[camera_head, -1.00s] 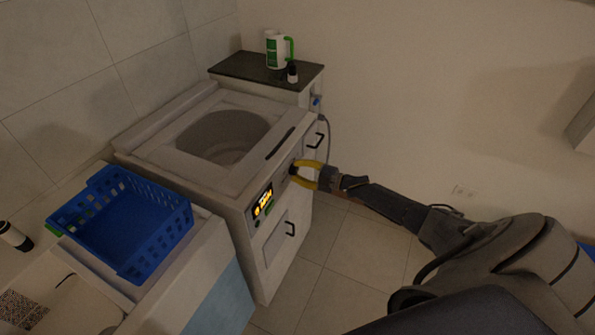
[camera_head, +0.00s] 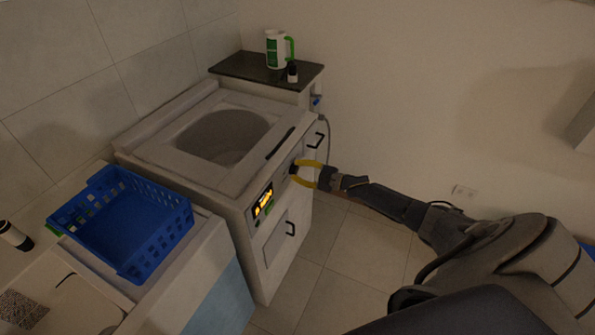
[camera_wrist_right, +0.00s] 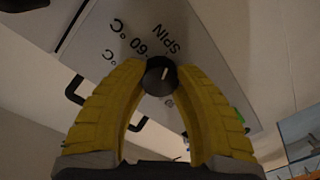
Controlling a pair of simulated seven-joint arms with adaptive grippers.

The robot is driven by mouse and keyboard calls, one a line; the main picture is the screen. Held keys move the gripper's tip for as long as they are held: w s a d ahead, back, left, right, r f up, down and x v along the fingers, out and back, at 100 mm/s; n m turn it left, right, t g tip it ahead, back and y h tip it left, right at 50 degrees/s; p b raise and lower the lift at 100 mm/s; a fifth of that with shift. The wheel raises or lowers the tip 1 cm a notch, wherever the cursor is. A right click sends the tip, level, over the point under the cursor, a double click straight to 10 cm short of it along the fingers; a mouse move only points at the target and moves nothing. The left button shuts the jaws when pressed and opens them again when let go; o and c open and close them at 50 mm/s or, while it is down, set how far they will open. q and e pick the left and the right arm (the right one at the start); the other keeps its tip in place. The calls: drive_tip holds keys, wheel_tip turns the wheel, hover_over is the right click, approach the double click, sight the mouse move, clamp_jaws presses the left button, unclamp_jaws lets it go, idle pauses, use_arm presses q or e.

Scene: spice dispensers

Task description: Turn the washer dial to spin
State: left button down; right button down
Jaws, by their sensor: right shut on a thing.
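The washer (camera_head: 250,210) is a white top-opening machine with a round opening in its top. Its dial (camera_wrist_right: 160,75) is a dark round knob with a white pointer line, seen in the right wrist view beside the printed words SPIN and 60 °C. My right gripper (camera_head: 296,172) has yellow fingers and is at the front panel. In the right wrist view its fingertips (camera_wrist_right: 160,78) are shut on the dial from both sides. The pointer line is tilted slightly right of upright in that view, towards the SPIN label. My left gripper is not in view.
A lit yellow display (camera_head: 263,203) is on the washer's front panel. A blue basket (camera_head: 160,253) sits on a counter at left. A dark-topped cabinet (camera_head: 240,68) behind carries a white and green jug (camera_head: 276,50) and a small bottle (camera_head: 292,71). The floor before the washer is clear.

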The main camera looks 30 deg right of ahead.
drive_tip(key=c, duration=1.5)
unclamp_jaws()
drive_tip(key=shift+w+d+r, duration=0.1)
drive_tip(key=shift+d+r, duration=0.05)
drive_tip(key=shift+d, duration=0.05)
drive_tip(key=o, duration=0.7)
drive_tip(key=shift+a, duration=0.15)
drive_tip(key=shift+c, duration=0.2)
drive_tip(key=v, duration=1.2)
